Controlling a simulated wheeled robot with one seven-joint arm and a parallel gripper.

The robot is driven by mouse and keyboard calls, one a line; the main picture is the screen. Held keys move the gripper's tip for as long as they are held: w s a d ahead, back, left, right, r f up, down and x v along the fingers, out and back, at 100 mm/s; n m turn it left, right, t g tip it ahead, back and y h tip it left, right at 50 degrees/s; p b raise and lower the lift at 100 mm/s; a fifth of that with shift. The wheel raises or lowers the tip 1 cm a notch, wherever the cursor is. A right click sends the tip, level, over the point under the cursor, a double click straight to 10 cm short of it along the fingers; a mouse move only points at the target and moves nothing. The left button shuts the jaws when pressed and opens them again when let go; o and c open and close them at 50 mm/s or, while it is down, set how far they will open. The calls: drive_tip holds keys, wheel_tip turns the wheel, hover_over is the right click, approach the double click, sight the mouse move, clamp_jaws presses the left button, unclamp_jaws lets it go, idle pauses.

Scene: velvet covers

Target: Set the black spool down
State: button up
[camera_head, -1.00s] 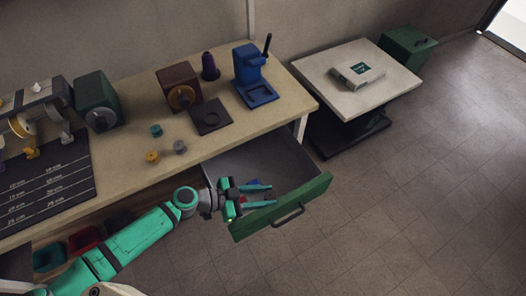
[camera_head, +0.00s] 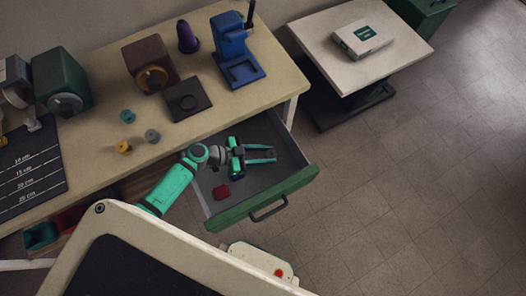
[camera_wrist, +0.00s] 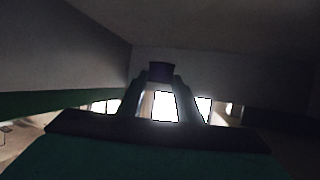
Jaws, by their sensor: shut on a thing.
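My gripper (camera_head: 274,154) is over the inside of the open drawer (camera_head: 290,182), its fingers pointing right. In the wrist view the fingertips close on a small dark thing (camera_wrist: 160,72), nearly black with a purple tint, which I take to be the black spool. It is not discernible between the fingers in the head view. I cannot tell whether it touches the drawer floor. A red spool (camera_head: 221,192) lies in the drawer's front left, and a dark blue thing (camera_head: 236,173) shows just below my gripper.
The drawer's green front (camera_head: 265,200) and grey sides surround my gripper. The workbench (camera_head: 190,130) above holds a teal, a yellow and a grey spool, a black square plate (camera_head: 188,100) and a blue stand (camera_head: 238,50). A low table (camera_head: 375,60) with a white box stands right.

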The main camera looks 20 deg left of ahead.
drive_tip(key=shift+f, duration=2.45)
drive_tip(key=shift+f, duration=0.1)
drive_tip(key=o, duration=1)
drive_tip(key=shift+s+a+r, duration=0.15)
drive_tip(key=shift+a+r, duration=0.05)
drive_tip(key=shift+v, duration=3.55)
